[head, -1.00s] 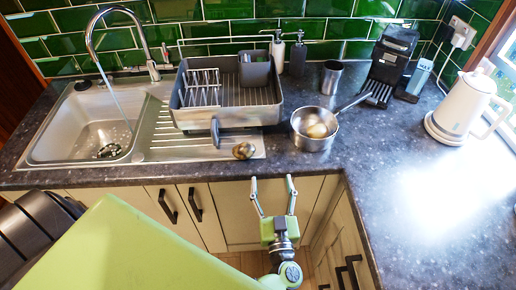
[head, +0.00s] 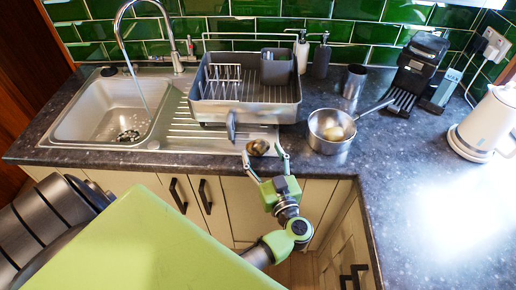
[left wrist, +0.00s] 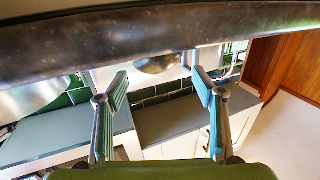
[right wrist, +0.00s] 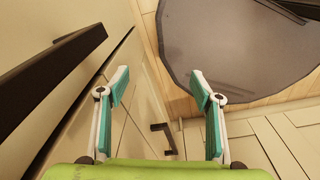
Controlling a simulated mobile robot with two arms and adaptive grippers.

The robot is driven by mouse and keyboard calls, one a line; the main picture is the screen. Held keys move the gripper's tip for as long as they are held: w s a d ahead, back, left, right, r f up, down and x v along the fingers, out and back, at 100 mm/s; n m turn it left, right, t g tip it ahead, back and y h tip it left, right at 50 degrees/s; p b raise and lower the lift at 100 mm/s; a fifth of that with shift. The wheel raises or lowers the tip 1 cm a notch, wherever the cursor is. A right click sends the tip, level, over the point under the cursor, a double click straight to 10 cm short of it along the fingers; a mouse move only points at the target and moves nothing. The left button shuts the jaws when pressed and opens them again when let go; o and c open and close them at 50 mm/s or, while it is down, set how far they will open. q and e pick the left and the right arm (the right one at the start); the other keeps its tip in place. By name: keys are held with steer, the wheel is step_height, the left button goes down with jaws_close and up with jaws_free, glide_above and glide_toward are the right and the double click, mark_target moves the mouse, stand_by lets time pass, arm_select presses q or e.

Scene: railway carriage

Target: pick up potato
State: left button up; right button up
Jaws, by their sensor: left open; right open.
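A brown potato (head: 258,147) lies at the front right edge of the sink's drainboard. In the left wrist view, the potato (left wrist: 158,64) shows partly behind the dark counter edge, between the fingers. My left gripper (head: 264,157) is open at the counter's front edge, its fingertips on either side of the potato; I cannot tell whether they touch it. Another, paler potato-like item (head: 335,133) sits in the steel saucepan (head: 327,148). My right gripper (right wrist: 160,88) is open and empty, low by the cupboard fronts, and out of the head view.
A grey dish rack (head: 245,112) stands behind the potato. The sink (head: 95,115) with running tap is at left. A white kettle (head: 487,125) stands at right. The dark worktop (head: 420,190) is clear at front right. A dark cupboard handle (right wrist: 38,80) is close to my right gripper.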

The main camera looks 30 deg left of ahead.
mark_target(257, 142)
arm_select(q)
steer(key=b+x, duration=0.1)
steer(key=x, duration=0.3)
steer(key=shift+w+a, duration=0.3)
steer(key=shift+s, duration=0.1)
steer(key=shift+c, duration=0.7)
steer(key=c, duration=1.1)
steer(key=shift+r, duration=0.15)
